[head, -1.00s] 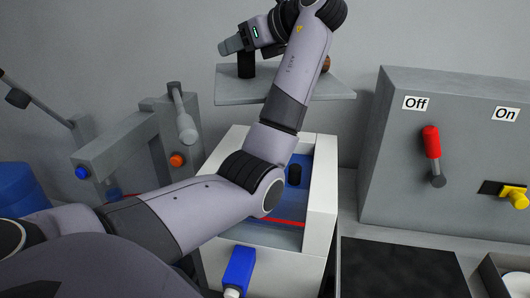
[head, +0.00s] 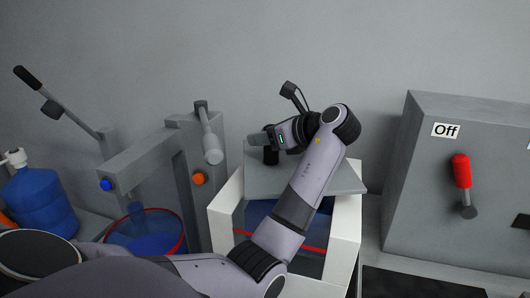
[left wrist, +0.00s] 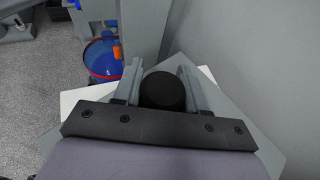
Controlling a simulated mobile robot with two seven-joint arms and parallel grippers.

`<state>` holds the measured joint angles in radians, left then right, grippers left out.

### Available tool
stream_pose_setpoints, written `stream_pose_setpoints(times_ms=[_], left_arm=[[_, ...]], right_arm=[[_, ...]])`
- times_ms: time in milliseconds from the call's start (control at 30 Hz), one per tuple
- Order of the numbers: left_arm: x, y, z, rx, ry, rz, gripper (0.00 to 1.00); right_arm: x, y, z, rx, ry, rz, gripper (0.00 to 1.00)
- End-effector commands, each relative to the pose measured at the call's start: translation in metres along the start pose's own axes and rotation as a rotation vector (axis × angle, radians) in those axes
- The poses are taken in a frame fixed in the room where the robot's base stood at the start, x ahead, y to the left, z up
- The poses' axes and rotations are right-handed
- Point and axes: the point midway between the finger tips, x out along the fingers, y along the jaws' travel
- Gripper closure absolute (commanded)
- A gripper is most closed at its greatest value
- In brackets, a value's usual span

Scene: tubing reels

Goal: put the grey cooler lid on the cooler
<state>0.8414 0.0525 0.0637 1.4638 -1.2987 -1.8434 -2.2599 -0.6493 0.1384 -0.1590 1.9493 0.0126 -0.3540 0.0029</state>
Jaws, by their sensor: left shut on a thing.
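The grey cooler lid (head: 265,183) is a flat slab with a black knob (head: 271,157) on top. My left gripper (head: 262,142) is shut on the knob. The left wrist view shows the knob (left wrist: 162,91) between the two fingers. The cooler (head: 346,222) is a white open box with a blue inside and a red line. The lid is over its back part, turned a little against the rim, and the front of the opening shows. I cannot tell if they touch. My left forearm hides part of both. My right gripper is not in view.
A grey frame (head: 150,158) with blue and orange knobs stands left of the cooler, by a blue bucket with a red rim (head: 150,240). A blue jug (head: 40,200) is further left. A grey box (head: 430,200) with a red lever stands right, close to the cooler.

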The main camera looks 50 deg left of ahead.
Motion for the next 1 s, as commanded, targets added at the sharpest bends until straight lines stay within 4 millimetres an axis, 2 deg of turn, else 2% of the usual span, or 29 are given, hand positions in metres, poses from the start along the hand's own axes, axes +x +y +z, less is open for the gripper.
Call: stream_pose_setpoints(times_ms=[300, 533, 567, 600, 633, 1000], left_arm=[[0.015, 0.0, -0.036, 0.001, -0.002, 0.001, 1.0], [0.017, 0.0, -0.04, 0.002, 0.0, 0.0, 1.0], [0.017, 0.0, -0.041, 0.005, 0.001, 0.002, 0.49], [0.017, 0.0, -0.041, 0.005, 0.001, 0.002, 0.36], [0.017, 0.0, -0.041, 0.005, 0.001, 0.002, 0.33], [0.01, 0.0, -0.04, 0.002, 0.001, 0.0, 0.33]], right_arm=[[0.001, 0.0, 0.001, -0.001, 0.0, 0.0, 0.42], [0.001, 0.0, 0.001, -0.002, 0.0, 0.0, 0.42], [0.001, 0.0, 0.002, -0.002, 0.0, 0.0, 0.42], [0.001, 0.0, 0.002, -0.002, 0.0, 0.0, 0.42], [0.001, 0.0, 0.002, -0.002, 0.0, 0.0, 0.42], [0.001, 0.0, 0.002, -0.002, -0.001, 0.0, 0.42]])
